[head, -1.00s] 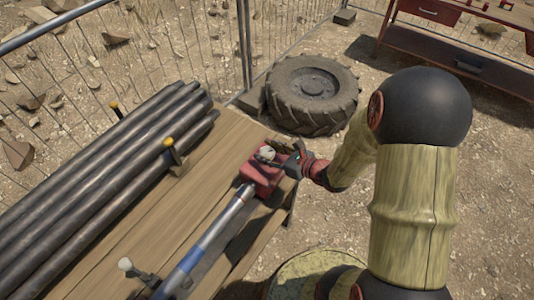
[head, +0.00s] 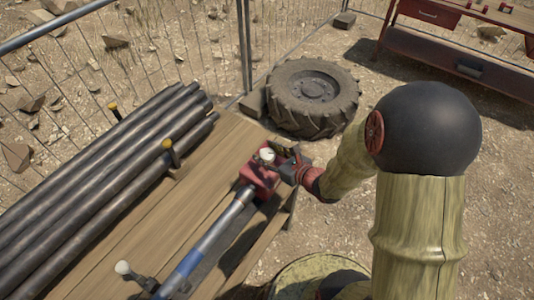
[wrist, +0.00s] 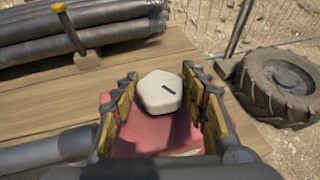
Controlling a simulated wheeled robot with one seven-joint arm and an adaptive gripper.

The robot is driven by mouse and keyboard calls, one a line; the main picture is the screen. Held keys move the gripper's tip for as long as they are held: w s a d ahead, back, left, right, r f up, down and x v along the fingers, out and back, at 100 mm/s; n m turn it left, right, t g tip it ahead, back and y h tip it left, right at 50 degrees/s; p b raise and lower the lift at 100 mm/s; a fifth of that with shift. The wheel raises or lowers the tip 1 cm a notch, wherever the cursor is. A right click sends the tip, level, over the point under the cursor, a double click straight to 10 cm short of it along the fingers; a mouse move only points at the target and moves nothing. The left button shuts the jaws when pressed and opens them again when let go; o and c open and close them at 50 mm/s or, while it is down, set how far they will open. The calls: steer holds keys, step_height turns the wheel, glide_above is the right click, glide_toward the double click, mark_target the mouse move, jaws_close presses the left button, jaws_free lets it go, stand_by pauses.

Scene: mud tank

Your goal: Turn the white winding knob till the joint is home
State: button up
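A white knob (head: 266,154) sits on top of a red block (head: 258,182) at the bench's end. My gripper (head: 283,157) is beside the knob in the head view. In the wrist view its two yellow-and-black fingers (wrist: 161,98) stand apart on either side of the knob, with gaps visible between each finger and the knob. A grey and blue pipe (head: 200,245) runs into the red block; where it meets the block is partly unclear.
Several dark pipes (head: 100,185) lie on the wooden bench (head: 130,245), held by yellow-topped posts (head: 170,150). A small white-topped handle (head: 122,268) stands at the near left. A tyre (head: 312,95) lies on the ground behind the bench. A red workbench (head: 455,50) stands at the far right.

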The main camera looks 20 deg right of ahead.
steer(key=shift+o, duration=1.2)
steer(key=shift+s+d, duration=0.1)
steer(key=v, duration=1.1)
steer(key=shift+s+r, duration=0.15)
steer(key=shift+s, duration=0.2)
